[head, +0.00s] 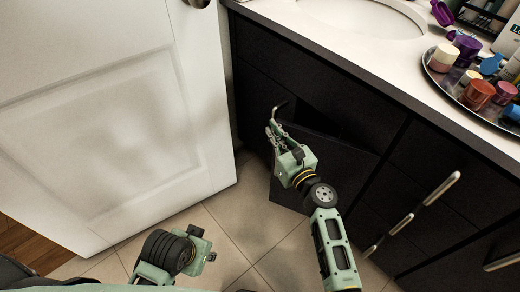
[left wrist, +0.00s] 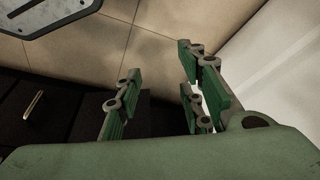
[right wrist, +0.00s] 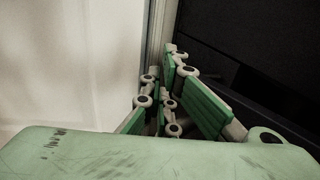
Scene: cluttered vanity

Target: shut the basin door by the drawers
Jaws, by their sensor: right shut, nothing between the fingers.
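The dark basin door by the drawers (head: 340,158) stands ajar in the head view, swung out from the cabinet front, with a dark gap behind its top edge. A metal handle (head: 280,106) shows near its free left edge. My right gripper (head: 273,130) is at that free edge, just below the handle; I cannot tell whether it touches the door. Its fingers are shut and empty, close together in the right wrist view (right wrist: 160,95). My left gripper (head: 203,250) is low over the floor, away from the door. Its fingers are apart and empty in the left wrist view (left wrist: 160,90).
A white panelled door (head: 110,110) stands to the left. Drawers with bar handles (head: 440,188) are at the right. Above is a white counter (head: 290,15) with a basin (head: 365,18) and a round tray (head: 433,75) of bottles and jars. Tiled floor (head: 245,215) lies free between.

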